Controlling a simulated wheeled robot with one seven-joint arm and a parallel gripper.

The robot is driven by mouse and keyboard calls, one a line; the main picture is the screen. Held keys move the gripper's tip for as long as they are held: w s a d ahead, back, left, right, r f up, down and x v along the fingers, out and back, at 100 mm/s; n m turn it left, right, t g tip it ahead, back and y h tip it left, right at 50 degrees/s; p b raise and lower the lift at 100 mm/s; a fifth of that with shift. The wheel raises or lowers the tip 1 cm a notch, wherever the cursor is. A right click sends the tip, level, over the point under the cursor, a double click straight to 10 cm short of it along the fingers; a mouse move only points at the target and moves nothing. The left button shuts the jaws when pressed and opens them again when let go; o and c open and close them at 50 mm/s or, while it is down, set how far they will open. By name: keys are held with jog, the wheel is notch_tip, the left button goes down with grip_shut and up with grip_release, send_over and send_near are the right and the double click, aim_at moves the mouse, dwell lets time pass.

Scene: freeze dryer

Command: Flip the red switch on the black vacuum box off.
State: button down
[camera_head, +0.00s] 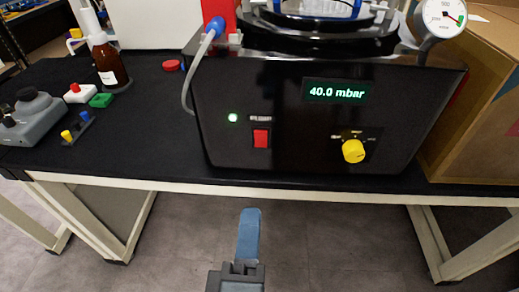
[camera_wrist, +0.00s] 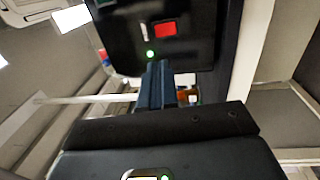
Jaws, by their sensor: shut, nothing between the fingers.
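The black vacuum box (camera_head: 285,140) stands on the table, its front towards me. Its red switch (camera_head: 261,138) is at the lower left of the front panel, with a lit green lamp (camera_head: 233,117) to its left. The display (camera_head: 336,91) reads 40.0 mbar. My gripper (camera_head: 249,213) is shut and empty, in front of the table edge and below the switch in the head view, apart from the box. In the wrist view the shut fingers (camera_wrist: 158,85) point towards the box, with the red switch (camera_wrist: 165,30) beyond their tips. Which way the switch is tipped is hard to tell.
A yellow knob (camera_head: 353,151) sits right of the switch on the panel. A cardboard box (camera_head: 480,110) stands close on the right. A brown bottle (camera_head: 108,65) and small coloured items are at the left. The floor space before the table is clear.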

aim_at(259, 136)
jog(key=w+p, duration=0.1)
jog(key=w, duration=0.3)
jog(key=w+r+p, duration=0.1)
jog(key=w, duration=0.4)
jog(key=w+p, duration=0.1)
jog(key=w, duration=0.4)
jog(key=shift+d+r, duration=0.3)
jog(key=shift+r, duration=0.05)
jog(key=shift+w+r, duration=0.15)
jog(key=shift+w, duration=0.05)
jog(key=shift+s, duration=0.1)
